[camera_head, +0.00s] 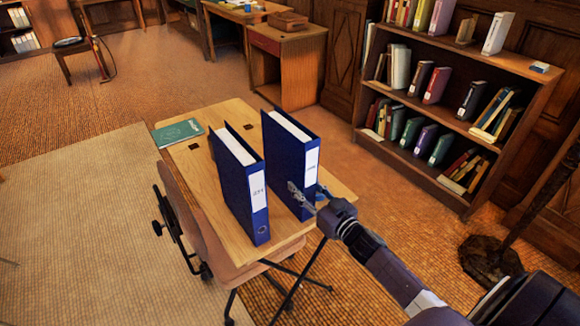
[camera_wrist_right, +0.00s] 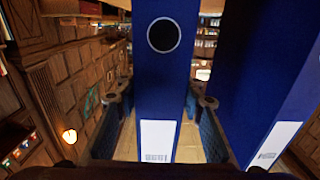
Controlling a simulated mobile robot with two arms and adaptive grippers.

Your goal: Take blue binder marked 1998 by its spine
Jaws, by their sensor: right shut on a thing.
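Two blue binders stand upright on a small wooden folding desk (camera_head: 182,160), their white-labelled spines facing me. My right gripper (camera_head: 307,194) is at the lower spine of the right blue binder (camera_head: 283,158). In the right wrist view, this binder's spine (camera_wrist_right: 165,85) is between the fingers of my right gripper (camera_wrist_right: 162,108), which is shut on it. The left blue binder (camera_head: 233,180) stands apart, beside it; it shows at the right of the wrist view (camera_wrist_right: 262,75). The label print is too small to read surely. My left gripper is not in view.
A green book (camera_head: 178,133) lies at the desk's far left corner. A chair (camera_head: 187,215) stands against the desk's left side. A bookcase (camera_head: 440,172) with several books is at the right. A wooden desk (camera_head: 288,60) stands behind.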

